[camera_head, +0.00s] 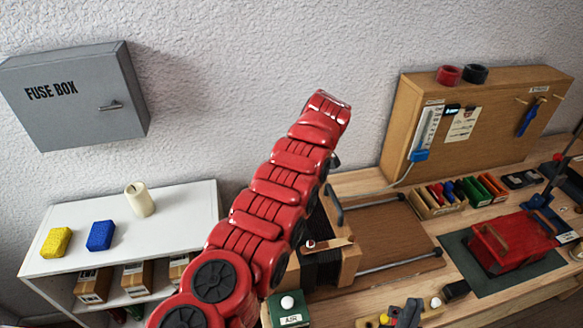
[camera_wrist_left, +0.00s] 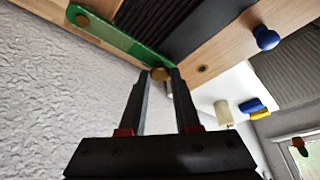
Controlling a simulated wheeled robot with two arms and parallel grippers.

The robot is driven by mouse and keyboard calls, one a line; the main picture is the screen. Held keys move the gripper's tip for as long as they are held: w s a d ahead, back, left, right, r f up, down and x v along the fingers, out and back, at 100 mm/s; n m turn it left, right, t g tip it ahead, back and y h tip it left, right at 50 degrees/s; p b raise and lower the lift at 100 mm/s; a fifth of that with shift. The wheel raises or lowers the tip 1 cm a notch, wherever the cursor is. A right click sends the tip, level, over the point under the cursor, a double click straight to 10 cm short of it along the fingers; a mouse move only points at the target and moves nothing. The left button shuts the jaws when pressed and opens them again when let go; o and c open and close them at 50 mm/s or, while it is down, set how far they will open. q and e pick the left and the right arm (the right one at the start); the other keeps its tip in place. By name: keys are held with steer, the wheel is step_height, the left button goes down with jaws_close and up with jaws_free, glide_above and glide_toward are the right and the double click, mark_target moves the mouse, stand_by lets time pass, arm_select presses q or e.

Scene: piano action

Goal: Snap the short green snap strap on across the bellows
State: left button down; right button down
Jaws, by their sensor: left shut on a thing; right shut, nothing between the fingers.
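My left gripper (camera_wrist_left: 160,82) is shut on the near end of the strap, by another brass stud. Whether either stud is fastened I cannot tell. In the head view the black bellows (camera_head: 320,268) stands between wooden boards, partly hidden by my red left arm, which also hides the left gripper and strap.
A green AIR block (camera_head: 290,312) with a white knob stands before the bellows. Metal rods cross the workbench (camera_head: 390,235) to its right. A red case (camera_head: 512,243) lies on a dark mat. A white shelf (camera_head: 185,230) holds a candle and two sponges.

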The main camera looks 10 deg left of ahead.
arm_select(q)
steer(key=shift+f, duration=0.1)
stand_by(0.4)
steer(key=c, duration=0.6)
jaws_free()
steer(key=shift+d+r, duration=0.15)
steer(key=shift+r, duration=0.2)
steer(key=shift+b+v, duration=0.5)
steer(key=shift+v, duration=0.55)
steer(key=p+v, duration=1)
steer(key=v, duration=0.4)
steer(key=shift+d+r+p, duration=0.2)
steer(key=shift+r+p, duration=0.1)
